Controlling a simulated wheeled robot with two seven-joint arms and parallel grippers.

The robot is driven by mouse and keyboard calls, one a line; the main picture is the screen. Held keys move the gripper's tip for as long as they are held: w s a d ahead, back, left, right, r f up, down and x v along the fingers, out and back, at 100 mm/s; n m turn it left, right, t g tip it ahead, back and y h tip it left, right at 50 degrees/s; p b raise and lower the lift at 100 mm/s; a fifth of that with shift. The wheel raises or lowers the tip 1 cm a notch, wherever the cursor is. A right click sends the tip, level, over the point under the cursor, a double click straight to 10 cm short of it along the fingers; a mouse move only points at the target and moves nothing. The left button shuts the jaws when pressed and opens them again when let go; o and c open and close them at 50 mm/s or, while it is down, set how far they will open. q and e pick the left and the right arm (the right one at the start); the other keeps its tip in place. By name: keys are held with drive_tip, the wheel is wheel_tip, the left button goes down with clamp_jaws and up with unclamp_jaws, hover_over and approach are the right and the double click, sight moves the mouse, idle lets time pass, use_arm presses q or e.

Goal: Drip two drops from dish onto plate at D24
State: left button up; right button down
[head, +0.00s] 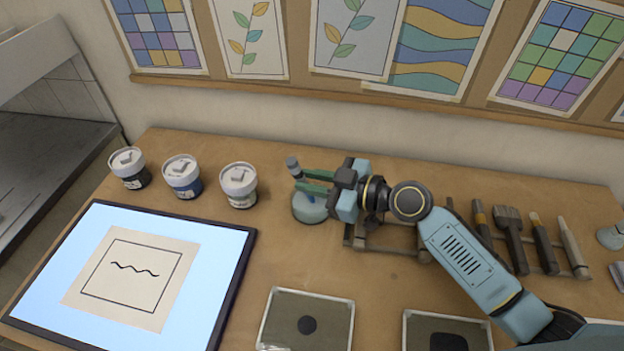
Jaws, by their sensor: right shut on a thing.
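My right gripper (308,184) has its green fingers shut on a slim dropper with a dark grey bulb (293,163). The dropper stands nearly upright over a small round pale-blue dish (308,212) with a blue patch in it. The fingers hide the dropper's lower part, so I cannot tell whether its tip touches the paint. A framed plate (279,335) with a dark round spot lies at the front middle. Another plate (415,335) with a dark rounded square lies to its right, cut by the frame's edge. No D24 label is readable. My left gripper is out of view.
Three lidded jars (239,185) stand left of the dish. A lit panel (215,265) with a wavy-line drawing lies at the left. A rack of brushes and tools (510,235) is at the right, beyond my right arm. Bare table lies between dish and plates.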

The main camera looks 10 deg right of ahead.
sight(299, 168)
drive_tip(key=shift+s+a+r+p, duration=0.1)
drive_tip(key=shift+a+r+p, duration=0.2)
drive_tip(key=shift+r+p, duration=0.55)
drive_tip(key=shift+a+r+p, duration=0.25)
drive_tip(key=shift+r+p, duration=0.4)
drive_tip(key=shift+r, duration=0.4)
wheel_tip(299, 168, up, 4)
drive_tip(key=p, duration=0.3)
drive_tip(key=shift+r, duration=0.2)
drive_tip(key=shift+f, duration=0.1)
